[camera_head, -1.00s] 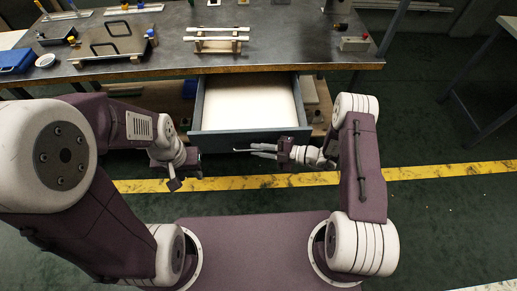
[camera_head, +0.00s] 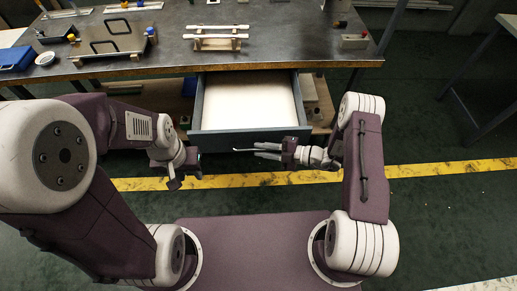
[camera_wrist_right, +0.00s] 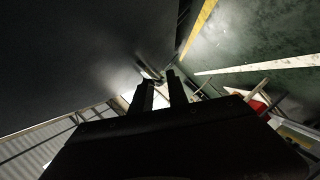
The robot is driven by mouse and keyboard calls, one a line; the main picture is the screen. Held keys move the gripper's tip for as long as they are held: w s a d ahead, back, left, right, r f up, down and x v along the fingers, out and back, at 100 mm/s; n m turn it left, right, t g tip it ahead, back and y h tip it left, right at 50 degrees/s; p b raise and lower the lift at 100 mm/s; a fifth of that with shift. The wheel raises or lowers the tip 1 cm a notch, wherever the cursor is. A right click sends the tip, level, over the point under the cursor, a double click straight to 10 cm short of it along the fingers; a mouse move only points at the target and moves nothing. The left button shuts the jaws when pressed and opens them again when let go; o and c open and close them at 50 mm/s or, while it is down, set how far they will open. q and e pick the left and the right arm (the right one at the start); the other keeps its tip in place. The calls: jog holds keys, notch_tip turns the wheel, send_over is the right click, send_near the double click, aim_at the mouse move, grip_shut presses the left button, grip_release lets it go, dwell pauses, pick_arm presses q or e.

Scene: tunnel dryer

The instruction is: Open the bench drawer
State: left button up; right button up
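The bench drawer (camera_head: 250,100) is pulled out from under the bench top, showing its pale, empty inside and dark front panel (camera_head: 247,139). A thin handle (camera_head: 240,150) runs along the front, partly hidden by my right gripper. My right gripper (camera_head: 262,151) is at the front's right part, fingers pointing left beside the handle; contact is unclear. In the right wrist view its two dark fingers (camera_wrist_right: 160,92) stand apart with a gap, and nothing is clearly held between them. My left gripper (camera_head: 182,180) hangs left of the drawer, away from it; its fingers are unclear.
The bench top (camera_head: 270,45) carries a wooden rack (camera_head: 217,40), black-handled frames, a blue case (camera_head: 16,60) and a small box (camera_head: 354,41). Shelf items sit under the bench on both sides of the drawer. The floor with its yellow line (camera_head: 430,170) is clear at right.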

jog(key=v, duration=0.7)
jog(key=shift+d, duration=0.3)
jog(key=shift+s+a, duration=0.1)
